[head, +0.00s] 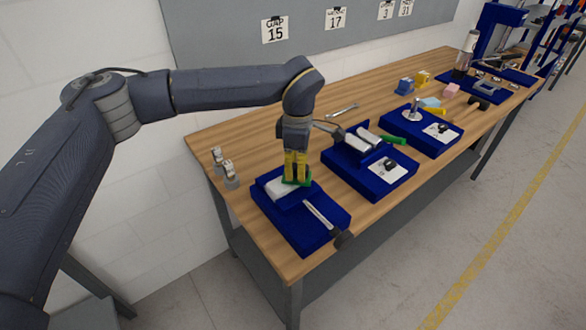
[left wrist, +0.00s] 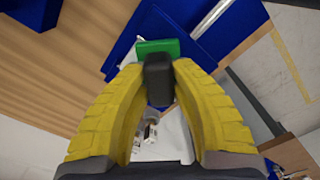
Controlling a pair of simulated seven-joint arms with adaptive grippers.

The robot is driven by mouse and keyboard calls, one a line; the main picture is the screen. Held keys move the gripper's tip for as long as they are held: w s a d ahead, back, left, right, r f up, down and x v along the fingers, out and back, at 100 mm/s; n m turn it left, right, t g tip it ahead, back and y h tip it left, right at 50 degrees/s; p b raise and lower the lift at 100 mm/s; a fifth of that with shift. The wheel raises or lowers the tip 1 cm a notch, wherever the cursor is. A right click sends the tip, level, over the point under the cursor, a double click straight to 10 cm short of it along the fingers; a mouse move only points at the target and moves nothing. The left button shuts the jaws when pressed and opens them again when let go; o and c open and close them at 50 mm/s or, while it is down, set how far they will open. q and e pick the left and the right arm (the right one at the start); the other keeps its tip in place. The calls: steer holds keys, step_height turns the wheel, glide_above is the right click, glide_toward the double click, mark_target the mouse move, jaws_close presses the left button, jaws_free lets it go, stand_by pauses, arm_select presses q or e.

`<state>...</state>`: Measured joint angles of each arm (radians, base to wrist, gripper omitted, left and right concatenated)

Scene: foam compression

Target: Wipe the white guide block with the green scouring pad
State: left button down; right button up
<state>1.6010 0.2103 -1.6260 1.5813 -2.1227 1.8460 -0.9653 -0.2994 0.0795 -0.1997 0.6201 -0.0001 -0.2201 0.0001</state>
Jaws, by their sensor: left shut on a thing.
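The white guide block (head: 279,189) lies on the nearest blue fixture (head: 311,238) at the left end of the bench. My left gripper (head: 296,178) points down over the right part of the block, its yellow fingers shut on the green scouring pad (head: 304,180). In the left wrist view, the yellow fingertips (left wrist: 158,72) close on a dark grip piece, with the green pad (left wrist: 152,46) just beyond it. The pad appears to be at the block's top, but whether they touch is unclear. The gripper and pad hide part of the block. My right gripper is not in view.
A metal tool with a dark end (head: 322,218) lies across the nearest fixture. Small metal pieces (head: 226,172) stand at its left. Two more blue fixtures (head: 385,192) (head: 437,146) with parts stand to the right. A wrench (head: 342,110) lies behind on bare wood.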

arm_select(q)
steer(key=shift+r, duration=3.5)
